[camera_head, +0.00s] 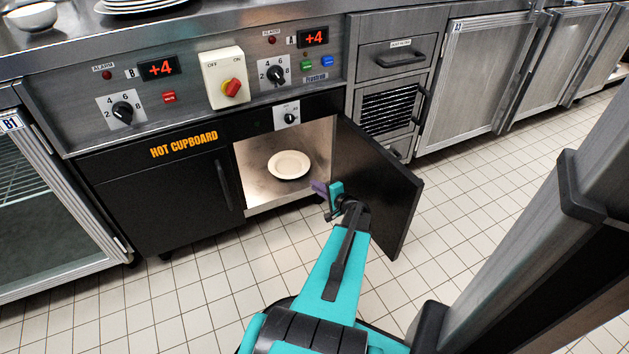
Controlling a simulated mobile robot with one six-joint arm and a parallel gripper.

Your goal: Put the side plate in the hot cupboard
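The side plate (289,164), a small round cream plate, lies flat on the floor of the hot cupboard (160,205), inside its lit right compartment. The cupboard is black with orange lettering. Its right door (376,185) stands open, swung out towards me, and its left door is closed. My teal arm reaches up from below, and my gripper (328,192) is just outside the opening, to the right of the plate and in front of the open door. The gripper is apart from the plate. The gap between its fingers does not show clearly.
The open door stands close to the right of my gripper. A steel counter above holds a white bowl (33,17) and stacked plates (140,4). A glass-fronted cabinet (50,190) is at the left; drawers and steel cabinets (480,80) run right. The tiled floor (180,300) is clear at front left.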

